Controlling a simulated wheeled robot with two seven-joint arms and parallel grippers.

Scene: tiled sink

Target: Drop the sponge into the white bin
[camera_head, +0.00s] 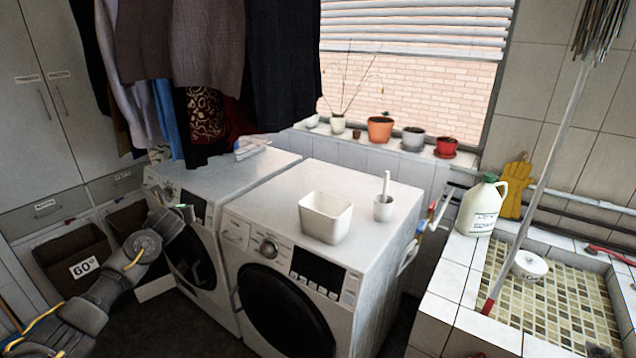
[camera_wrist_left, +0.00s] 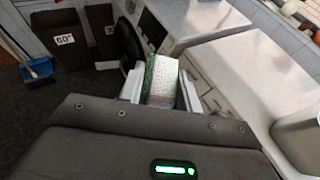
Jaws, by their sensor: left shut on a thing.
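The white bin (camera_head: 326,218) is an open, empty-looking tub standing upright on the right washing machine. My left gripper (camera_head: 186,212) is in front of the left washing machine, to the left of the bin and apart from it. In the left wrist view, my left gripper (camera_wrist_left: 160,92) is shut on the sponge (camera_wrist_left: 162,78), a pale block with green sides held between the two fingers. In the head view only a small green bit of the sponge (camera_head: 182,206) shows. My right gripper is in neither view.
A white cup with a brush (camera_head: 383,207) stands right of the bin. The left washing machine (camera_head: 230,178) has a mostly clear top, with clothes hanging above its back. A tiled sink (camera_head: 560,305) with a jug (camera_head: 482,206) is at the right. Brown baskets (camera_head: 72,258) stand at the left.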

